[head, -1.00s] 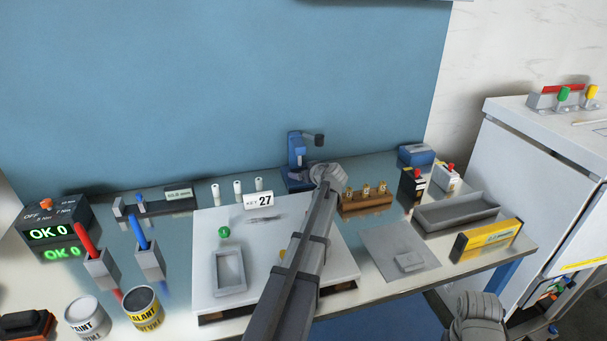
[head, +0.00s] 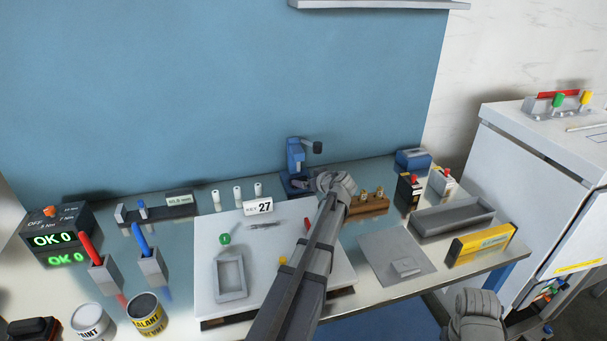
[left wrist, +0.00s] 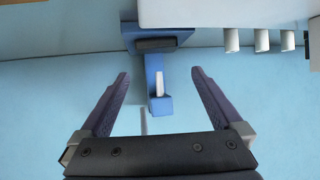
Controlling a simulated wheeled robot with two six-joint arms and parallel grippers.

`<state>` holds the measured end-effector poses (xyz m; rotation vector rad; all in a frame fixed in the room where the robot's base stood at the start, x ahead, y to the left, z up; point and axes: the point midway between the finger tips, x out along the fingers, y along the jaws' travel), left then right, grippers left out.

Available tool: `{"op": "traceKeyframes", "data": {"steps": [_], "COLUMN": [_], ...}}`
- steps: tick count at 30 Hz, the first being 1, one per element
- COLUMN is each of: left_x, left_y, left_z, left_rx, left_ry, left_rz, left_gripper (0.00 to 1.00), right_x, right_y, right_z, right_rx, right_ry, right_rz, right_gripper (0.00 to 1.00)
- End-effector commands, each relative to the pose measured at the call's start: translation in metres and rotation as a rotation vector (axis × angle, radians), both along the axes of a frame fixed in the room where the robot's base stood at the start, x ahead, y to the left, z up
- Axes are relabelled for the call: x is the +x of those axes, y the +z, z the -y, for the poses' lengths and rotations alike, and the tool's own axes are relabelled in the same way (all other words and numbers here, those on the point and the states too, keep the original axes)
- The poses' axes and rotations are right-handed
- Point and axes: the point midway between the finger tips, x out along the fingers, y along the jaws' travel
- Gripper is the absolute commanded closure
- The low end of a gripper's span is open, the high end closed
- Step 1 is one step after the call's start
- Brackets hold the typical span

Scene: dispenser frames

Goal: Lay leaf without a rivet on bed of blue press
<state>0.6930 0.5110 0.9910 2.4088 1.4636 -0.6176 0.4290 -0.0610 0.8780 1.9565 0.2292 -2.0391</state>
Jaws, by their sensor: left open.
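The blue press (head: 296,158) stands at the back of the bench with a dark handle knob at its upper right. In the left wrist view the blue press (left wrist: 154,80) shows between and beyond my fingers, with a pale strip on it. My left gripper (left wrist: 159,73) is open, with nothing clearly held; in the head view it hangs just right of the press. Thin grey pieces (head: 265,227) lie on the white board below the key 27 tag; I cannot tell whether they are leaves or have rivets. My right gripper (head: 476,314) is at the lower right, its jaws unclear.
A wooden rack with brass pieces (head: 372,201) stands right of the press, partly behind my left gripper. White cylinders (head: 238,195) stand left of it. The white board (head: 205,270) holds a grey tray (head: 230,278). A long grey bin (head: 450,219) and yellow box (head: 480,244) are at right.

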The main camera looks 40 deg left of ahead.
Motion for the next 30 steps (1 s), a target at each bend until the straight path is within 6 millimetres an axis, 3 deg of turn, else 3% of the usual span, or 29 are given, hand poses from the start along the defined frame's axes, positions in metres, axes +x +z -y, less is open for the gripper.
{"op": "traceKeyframes", "data": {"steps": [3,10,30], "left_x": [-0.011,-0.02,-0.022], "left_y": [0.017,0.029,0.031], "left_z": [0.02,0.041,0.046], "left_rx": [0.0,0.001,0.001], "left_ry": [-0.002,0.0,0.001], "left_rz": [0.001,0.002,0.002], "left_gripper": [0.0,0.0,0.0], "right_x": [0.0,0.0,0.0], "right_y": [0.017,0.029,0.031], "right_z": [0.0,0.0,0.0], "right_rx": [0.0,0.0,0.0], "right_ry": [0.0,0.0,0.0], "right_rz": [0.0,0.0,0.0], "right_gripper": [0.5,0.5,0.5]}}
